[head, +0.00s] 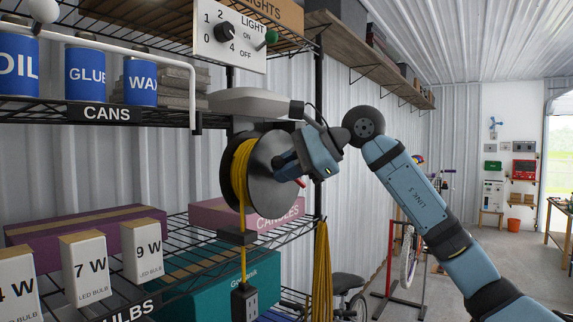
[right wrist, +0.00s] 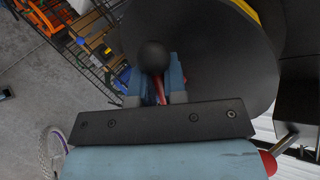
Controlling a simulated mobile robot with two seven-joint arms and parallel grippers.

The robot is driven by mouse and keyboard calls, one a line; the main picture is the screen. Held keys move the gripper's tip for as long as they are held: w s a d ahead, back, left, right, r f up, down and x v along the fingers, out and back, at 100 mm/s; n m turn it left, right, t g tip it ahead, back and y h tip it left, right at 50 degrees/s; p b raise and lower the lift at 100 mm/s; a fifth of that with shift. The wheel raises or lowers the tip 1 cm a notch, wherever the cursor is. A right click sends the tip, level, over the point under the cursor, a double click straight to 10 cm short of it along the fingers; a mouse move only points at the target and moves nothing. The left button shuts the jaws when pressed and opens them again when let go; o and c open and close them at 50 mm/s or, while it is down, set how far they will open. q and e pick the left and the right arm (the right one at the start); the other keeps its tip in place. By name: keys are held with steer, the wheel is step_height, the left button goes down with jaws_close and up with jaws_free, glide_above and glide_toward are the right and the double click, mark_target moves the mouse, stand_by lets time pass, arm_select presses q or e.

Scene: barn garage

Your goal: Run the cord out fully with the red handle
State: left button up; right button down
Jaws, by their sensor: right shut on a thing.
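The cord reel has a dark round side disc (head: 268,192) and yellow cord (head: 237,165) wound on it. The cord hangs through a black guide (head: 236,237) to a black outlet block (head: 244,301). My right gripper (head: 285,166) is at the disc's outer face. In the right wrist view its fingers (right wrist: 158,88) are shut on the red handle (right wrist: 161,91), with a black ball (right wrist: 153,56) just beyond them. A bit of red (head: 301,183) shows under the gripper in the head view. The handle is mostly hidden. My left gripper is not in view.
Wire shelves at left hold cans (head: 85,73), bulb boxes (head: 85,265), a pink candles box (head: 283,216) and a teal box (head: 215,290). A dial panel (head: 231,34) is above the reel. A second red-ended part (right wrist: 268,163) shows in the right wrist view.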

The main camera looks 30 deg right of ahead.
steer(key=n+h, duration=0.1)
steer(key=f+n+h, duration=0.1)
steer(key=shift+s+a+f+t+h, duration=0.1)
steer(key=shift+s+a+t+h, duration=0.1)
steer(key=shift+t+h, duration=0.2)
steer(key=shift+w+f+n+t+h+b, duration=0.1)
steer(key=shift+f+n+t+h+b, duration=0.4)
steer(key=shift+n+h, duration=0.55)
steer(key=c, duration=1.5)
jaws_free()
steer(key=shift+o, duration=0.2)
steer(key=b+v, duration=0.2)
steer(key=v, duration=1.2)
steer(key=shift+w+a, duration=0.1)
steer(key=shift+a, duration=0.05)
